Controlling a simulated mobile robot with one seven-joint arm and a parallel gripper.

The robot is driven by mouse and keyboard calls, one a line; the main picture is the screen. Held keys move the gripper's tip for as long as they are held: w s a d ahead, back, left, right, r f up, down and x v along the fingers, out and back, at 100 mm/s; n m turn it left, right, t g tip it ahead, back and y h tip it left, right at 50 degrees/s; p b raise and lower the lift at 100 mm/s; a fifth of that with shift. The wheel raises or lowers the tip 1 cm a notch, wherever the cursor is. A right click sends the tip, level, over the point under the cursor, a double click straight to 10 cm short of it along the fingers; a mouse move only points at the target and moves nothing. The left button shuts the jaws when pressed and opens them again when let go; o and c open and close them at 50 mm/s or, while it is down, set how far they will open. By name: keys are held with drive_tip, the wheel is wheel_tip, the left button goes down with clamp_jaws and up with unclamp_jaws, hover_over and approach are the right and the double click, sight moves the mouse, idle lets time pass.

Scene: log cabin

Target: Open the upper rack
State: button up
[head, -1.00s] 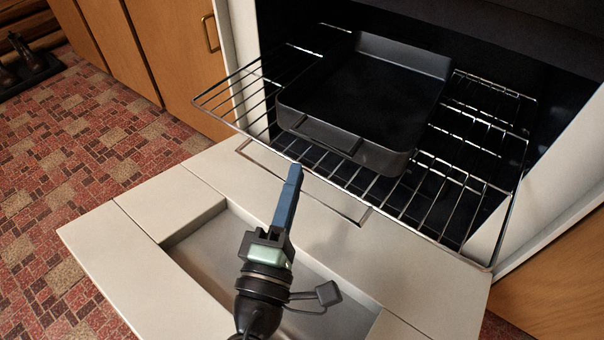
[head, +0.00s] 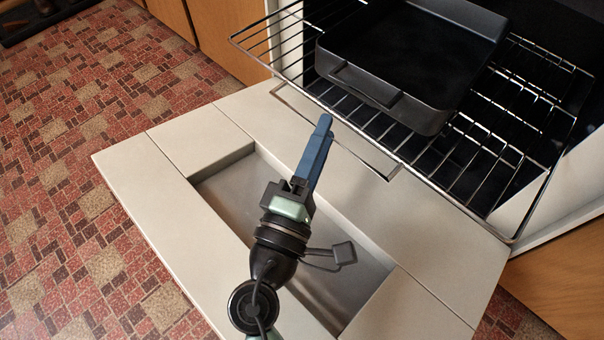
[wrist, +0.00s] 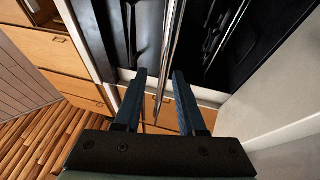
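The upper wire rack (head: 478,150) is pulled out of the oven, over the open door. A dark roasting pan (head: 425,60) sits on it. My gripper (head: 325,126) is at the rack's front edge, low over the door. In the wrist view my gripper (wrist: 156,88) has its two blue fingers apart, with a metal bar (wrist: 169,55) running between them; neither finger clearly touches it. A wire loop (head: 340,143) shows below the rack front; I cannot tell whether it belongs to a lower rack.
The cream oven door (head: 160,195) lies open and flat under my gripper, with a recessed panel. Wooden cabinets (head: 235,45) flank the oven. The patterned floor (head: 85,200) at the left is clear.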

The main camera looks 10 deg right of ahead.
drive_tip(key=p+v, duration=0.1)
drive_tip(key=v, duration=1)
drive_tip(key=shift+s+a+f, duration=0.15)
drive_tip(key=shift+s+a, duration=0.05)
drive_tip(key=w+d+r+m+t+y+p, duration=0.1)
drive_tip(key=w+r+m+p, duration=0.3)
drive_tip(key=r, duration=0.8)
drive_tip(key=w+r+m+t+y+p, duration=0.1)
drive_tip(key=w+r+m+p, duration=0.3)
drive_tip(key=r, duration=0.7)
drive_tip(key=w+d+r+m+t+y+p, duration=0.15)
drive_tip(key=w+r+m, duration=0.35)
drive_tip(key=r, duration=0.7)
drive_tip(key=s+a+r+t+y+p, duration=0.2)
drive_tip(key=s+r+t+y+p, duration=0.15)
drive_tip(key=r, duration=0.95)
drive_tip(key=s+a+r+t+y+p, duration=0.1)
drive_tip(key=s+r+t+y+p, duration=0.2)
drive_tip(key=r, duration=0.9)
wheel_tip(320, 180, up, 37)
drive_tip(key=p, duration=3.6)
drive_tip(key=shift+s+a+p, duration=0.25)
drive_tip(key=shift+a+p, duration=0.05)
drive_tip(key=shift+a, duration=0.05)
